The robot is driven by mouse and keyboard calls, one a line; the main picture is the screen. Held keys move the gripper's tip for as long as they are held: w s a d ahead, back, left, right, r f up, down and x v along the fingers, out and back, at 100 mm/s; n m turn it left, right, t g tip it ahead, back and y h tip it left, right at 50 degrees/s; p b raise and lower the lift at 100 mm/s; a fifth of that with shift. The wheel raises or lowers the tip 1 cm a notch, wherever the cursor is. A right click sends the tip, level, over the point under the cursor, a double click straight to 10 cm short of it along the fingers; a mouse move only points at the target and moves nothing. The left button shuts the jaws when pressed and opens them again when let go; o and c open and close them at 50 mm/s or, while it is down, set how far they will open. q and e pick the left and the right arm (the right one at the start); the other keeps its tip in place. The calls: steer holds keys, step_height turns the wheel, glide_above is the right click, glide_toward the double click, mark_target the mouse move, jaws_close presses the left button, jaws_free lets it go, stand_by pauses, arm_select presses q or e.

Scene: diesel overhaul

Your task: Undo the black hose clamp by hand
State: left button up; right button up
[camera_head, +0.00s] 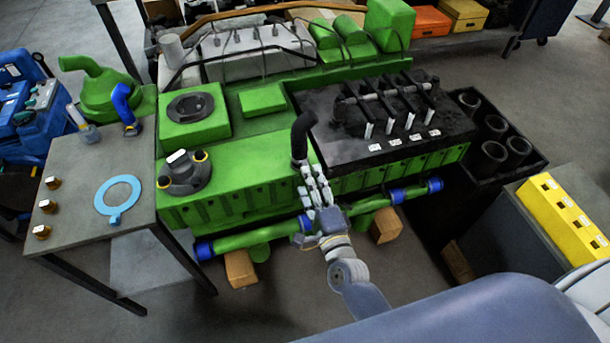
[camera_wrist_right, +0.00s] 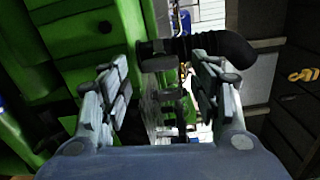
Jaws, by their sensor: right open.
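A black hose (camera_head: 303,132) bends up from the near side of the green engine (camera_head: 222,196). The black hose clamp (camera_wrist_right: 158,56) appears as a dark band at the hose's end in the wrist view, where the hose (camera_wrist_right: 222,46) runs off to the right. In the head view the clamp is hard to tell from the hose's dark lower end. My right gripper (camera_head: 314,184) is just below that lower end. In the wrist view my right gripper (camera_wrist_right: 162,78) is open, its fingers apart on either side, with the clamp beyond and between them. My left gripper is not in view.
A grey table (camera_head: 85,168) at left holds a light-blue ring (camera_head: 119,199), a blue elbow hose (camera_head: 124,103) and small brass-coloured parts. A green pipe with blue ends (camera_head: 250,238) runs along the engine's near side. A yellow block (camera_head: 563,214) is at right.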

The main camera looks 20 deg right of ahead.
steer(key=shift+w+m+b, duration=0.65)
steer(key=shift+w+m, duration=0.2)
steer(key=shift+m, duration=1.9)
steer(key=shift+w+m+b, duration=0.7)
steer(key=shift+w+m, duration=0.1)
steer(key=shift+m, duration=2)
steer(key=shift+w+m+b, duration=0.65)
steer(key=shift+w+m, duration=0.2)
steer(key=shift+m, duration=1.9)
